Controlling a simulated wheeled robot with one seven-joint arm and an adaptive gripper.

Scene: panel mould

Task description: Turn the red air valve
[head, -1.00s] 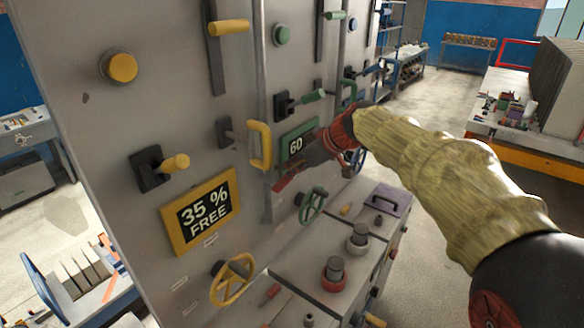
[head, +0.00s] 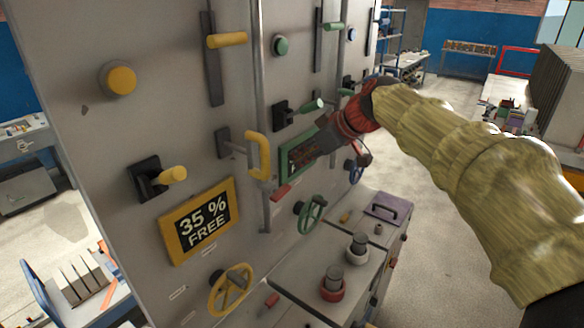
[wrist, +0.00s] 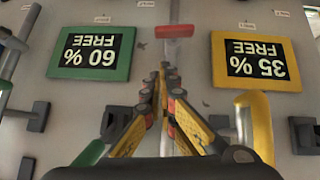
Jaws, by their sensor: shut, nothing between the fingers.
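The red air valve shows as a short red handle (head: 281,192) beside the lower part of a vertical pipe on the grey panel, between the yellow and green signs. In the wrist view the red handle (wrist: 174,31) lies crosswise at the top, beyond my fingertips. My gripper (wrist: 163,72) is shut and empty, its fingers together and apart from the handle in the picture. In the head view my gripper (head: 308,155) is in front of the green-framed sign (head: 285,163) and hides much of it.
A yellow D-handle (head: 262,155) sticks out left of my gripper; it also shows in the wrist view (wrist: 260,125). A green handwheel (head: 311,212) and a yellow handwheel (head: 230,290) are lower. A grey cabinet (head: 310,290) with knobs stands below. The floor at right is clear.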

